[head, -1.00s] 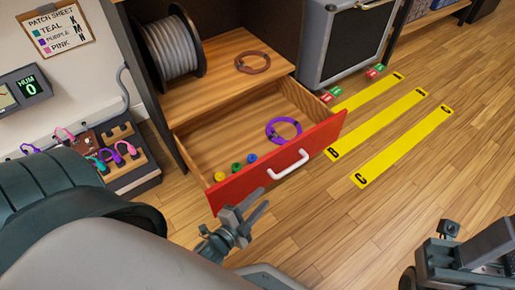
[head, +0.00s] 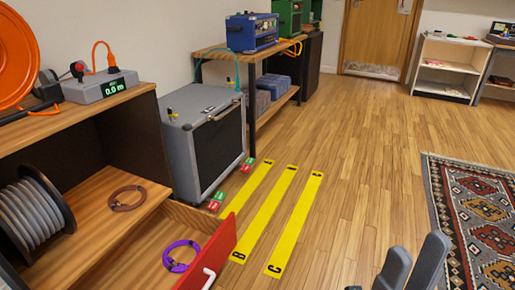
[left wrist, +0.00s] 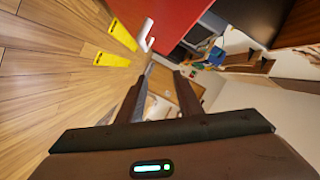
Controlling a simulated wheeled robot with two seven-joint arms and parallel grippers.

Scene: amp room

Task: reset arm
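My right gripper (head: 420,245) shows at the bottom right of the head view, over bare floor. Its two dark fingers stand apart, with nothing seen between them. My left gripper (left wrist: 157,80) shows in the left wrist view. Its fingers are apart and empty, near the white handle (left wrist: 147,35) of the red drawer front (left wrist: 185,12), not visibly touching it. The left gripper is out of the head view. The drawer (head: 218,255) stands open at the lower left of the head view.
A purple cable coil (head: 181,256) lies in the drawer; a brown coil (head: 126,198) lies on the shelf above. A grey amp (head: 205,140) stands behind. Yellow floor strips (head: 265,212) lie right of the drawer. The middle floor (head: 350,170) is clear, with a patterned rug (head: 480,220) at right.

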